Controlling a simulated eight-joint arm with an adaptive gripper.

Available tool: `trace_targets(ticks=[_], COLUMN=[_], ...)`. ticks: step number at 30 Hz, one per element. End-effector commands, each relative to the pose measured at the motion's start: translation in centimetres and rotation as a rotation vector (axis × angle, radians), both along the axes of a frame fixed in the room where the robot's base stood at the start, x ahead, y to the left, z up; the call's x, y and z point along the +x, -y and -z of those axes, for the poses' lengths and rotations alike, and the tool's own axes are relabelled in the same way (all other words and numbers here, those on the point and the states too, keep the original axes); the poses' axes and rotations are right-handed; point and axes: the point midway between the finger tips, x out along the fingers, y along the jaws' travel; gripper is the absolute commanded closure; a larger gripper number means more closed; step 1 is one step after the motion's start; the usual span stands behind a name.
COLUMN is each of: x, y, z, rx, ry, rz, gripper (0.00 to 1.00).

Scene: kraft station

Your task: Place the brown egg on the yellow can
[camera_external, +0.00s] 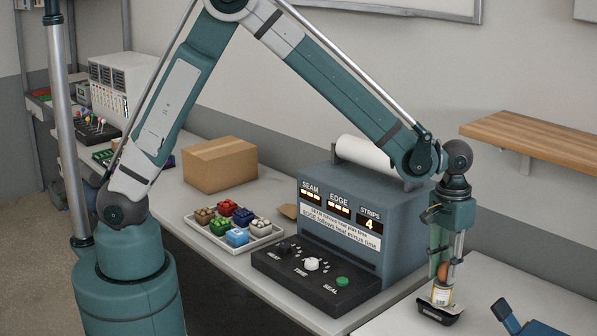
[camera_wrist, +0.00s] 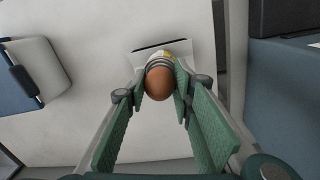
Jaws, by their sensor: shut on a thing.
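The brown egg (camera_wrist: 160,83) is between the two green fingers of my gripper (camera_wrist: 158,92) in the wrist view. In the outside view the egg (camera_external: 443,271) shows at the lower end of my gripper (camera_external: 442,268). My gripper is shut on the egg. The yellow can (camera_external: 441,293), with a white and yellow label, is directly below the egg and stands on a small dark-edged stand (camera_external: 440,312). In the wrist view the egg hides most of the can (camera_wrist: 168,56). I cannot tell whether the egg touches the can.
A blue-grey sealing machine (camera_external: 340,215) with a black control panel (camera_external: 315,275) stands left of my gripper. A blue object (camera_external: 525,322) lies right of the can. A wooden shelf (camera_external: 530,133) is behind.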

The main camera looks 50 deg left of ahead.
Motion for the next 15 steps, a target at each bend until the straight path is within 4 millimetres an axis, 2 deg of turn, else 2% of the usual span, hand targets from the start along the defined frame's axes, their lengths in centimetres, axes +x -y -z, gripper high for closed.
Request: trace_targets(ticks=[1,2,5,15], x=[0.01,0.01,0.01,0.01], y=[0.0,0.0,0.01,0.0], z=[0.22,0.14,0.1,0.04], rx=[0.0,0.0,0.0,0.0], ry=[0.0,0.0,0.0,0.0], rz=[0.0,0.0,0.0,0.0], gripper=[0.82,0.71,0.6,0.6])
